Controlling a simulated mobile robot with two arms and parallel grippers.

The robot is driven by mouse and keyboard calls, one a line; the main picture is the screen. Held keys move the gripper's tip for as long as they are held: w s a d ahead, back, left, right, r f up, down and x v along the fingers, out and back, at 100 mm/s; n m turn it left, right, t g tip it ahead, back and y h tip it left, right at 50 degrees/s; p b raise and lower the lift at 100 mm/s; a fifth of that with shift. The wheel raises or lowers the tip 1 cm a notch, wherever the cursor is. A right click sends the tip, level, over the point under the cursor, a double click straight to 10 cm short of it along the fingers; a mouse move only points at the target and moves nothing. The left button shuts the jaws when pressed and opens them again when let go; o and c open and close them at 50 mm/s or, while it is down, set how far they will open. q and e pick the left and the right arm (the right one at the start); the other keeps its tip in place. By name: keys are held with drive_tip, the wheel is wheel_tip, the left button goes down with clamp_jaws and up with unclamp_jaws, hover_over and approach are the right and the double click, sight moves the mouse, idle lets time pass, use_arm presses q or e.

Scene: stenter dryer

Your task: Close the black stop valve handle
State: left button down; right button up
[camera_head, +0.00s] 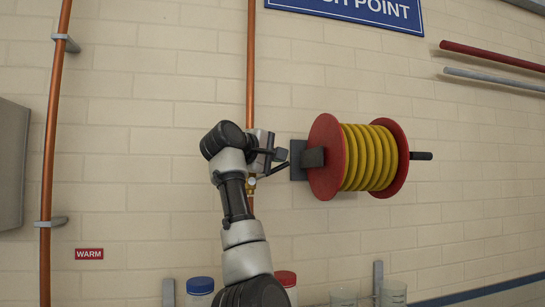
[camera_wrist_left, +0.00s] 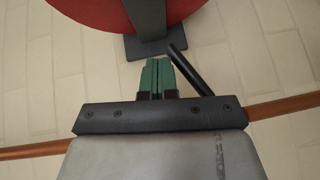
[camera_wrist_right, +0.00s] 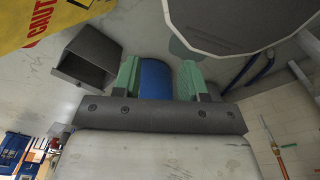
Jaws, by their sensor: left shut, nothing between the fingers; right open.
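The black stop valve handle (camera_wrist_left: 188,70) is a slanted dark bar in the left wrist view, just right of my left gripper's green fingertips (camera_wrist_left: 158,75). The fingertips are together with nothing between them, and the bar is outside them. Whether they touch it is unclear. In the head view, my left gripper (camera_head: 281,154) is beside the copper pipe, above the handle (camera_head: 276,171). The brass valve body (camera_head: 251,181) shows partly behind my arm. My right gripper (camera_wrist_right: 160,80) is open in the right wrist view, away from the valve, with a blue object behind its fingers.
A red reel with yellow hose (camera_head: 370,157) is mounted just right of my left gripper on a dark wall bracket (camera_head: 298,160). The vertical copper pipe (camera_head: 251,60) runs behind my arm. Another copper pipe (camera_head: 52,130) is at left. Lidded containers (camera_head: 200,286) are below.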

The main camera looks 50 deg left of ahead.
sight(284, 167)
use_arm(q)
drive_tip(key=shift+w+d+f, duration=0.2)
drive_tip(key=shift+w+f, duration=0.1)
drive_tip(key=shift+f, duration=0.15)
drive_tip(key=shift+w+d+f+m+g+p, duration=0.3)
drive_tip(key=shift+w+f+m+g, duration=0.15)
drive_tip(key=shift+g, duration=0.35)
drive_tip(key=shift+w+f+m+g, duration=0.15)
drive_tip(key=shift+f+m+g, duration=0.1)
drive_tip(key=shift+f+g, duration=0.25)
use_arm(e)
drive_tip(key=shift+s+d+r, duration=0.2)
drive_tip(key=shift+d+r, duration=0.05)
drive_tip(key=shift+r, duration=0.2)
use_arm(q)
drive_tip(key=shift+r+p, duration=0.15)
drive_tip(key=shift+p, duration=0.15)
use_arm(e)
drive_tip(key=shift+w+r, duration=0.1)
